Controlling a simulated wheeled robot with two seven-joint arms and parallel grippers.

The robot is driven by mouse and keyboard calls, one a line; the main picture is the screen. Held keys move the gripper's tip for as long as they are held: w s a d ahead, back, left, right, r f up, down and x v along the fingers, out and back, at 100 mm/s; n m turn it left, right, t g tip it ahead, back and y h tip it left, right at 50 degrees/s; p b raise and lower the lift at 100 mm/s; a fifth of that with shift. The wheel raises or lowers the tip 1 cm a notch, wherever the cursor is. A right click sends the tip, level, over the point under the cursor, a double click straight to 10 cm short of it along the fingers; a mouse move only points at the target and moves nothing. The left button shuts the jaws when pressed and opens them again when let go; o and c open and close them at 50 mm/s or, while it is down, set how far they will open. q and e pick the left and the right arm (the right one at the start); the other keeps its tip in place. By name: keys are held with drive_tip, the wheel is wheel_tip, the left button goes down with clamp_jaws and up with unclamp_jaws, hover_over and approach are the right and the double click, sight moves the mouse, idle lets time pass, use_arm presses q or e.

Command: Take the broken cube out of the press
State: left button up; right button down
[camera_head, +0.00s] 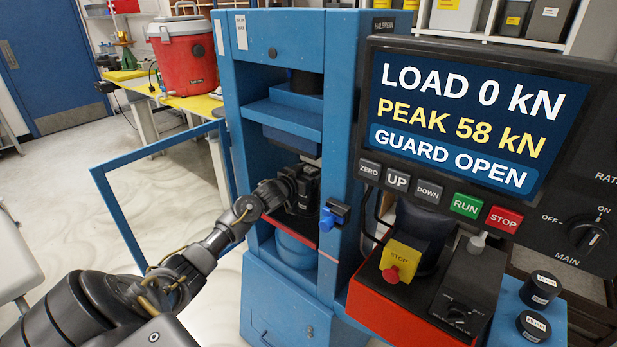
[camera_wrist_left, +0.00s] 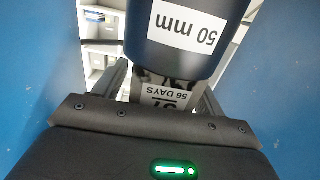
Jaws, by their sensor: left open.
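The blue press (camera_head: 232,60) stands in the middle of the head view with its framed guard door (camera_head: 155,148) swung open to the left. My left gripper (camera_head: 303,182) is inside the press chamber and is open. In the wrist view its two dark fingers stand on either side of the cube (camera_wrist_left: 165,94), a grey block with a white label reading "56 DAYS". I cannot tell whether either finger touches it. A dark cylinder (camera_wrist_left: 185,40) labelled "50 mm" is above and partly hides the cube. In the head view my gripper mostly hides the cube. My right gripper is out of view.
The chamber's blue side walls (camera_wrist_left: 45,60) are close on both sides of my gripper. A control panel (camera_head: 460,120) reads load 0 kN, peak 58 kN, guard open. A red cool box (camera_head: 183,60) stands on a yellow bench. Two dark round weights (camera_head: 540,288) sit at right.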

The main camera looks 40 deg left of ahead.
use_arm(q)
drive_tip(key=c, duration=1.1)
drive_tip(key=shift+c, duration=0.8)
drive_tip(key=shift+r, duration=0.1)
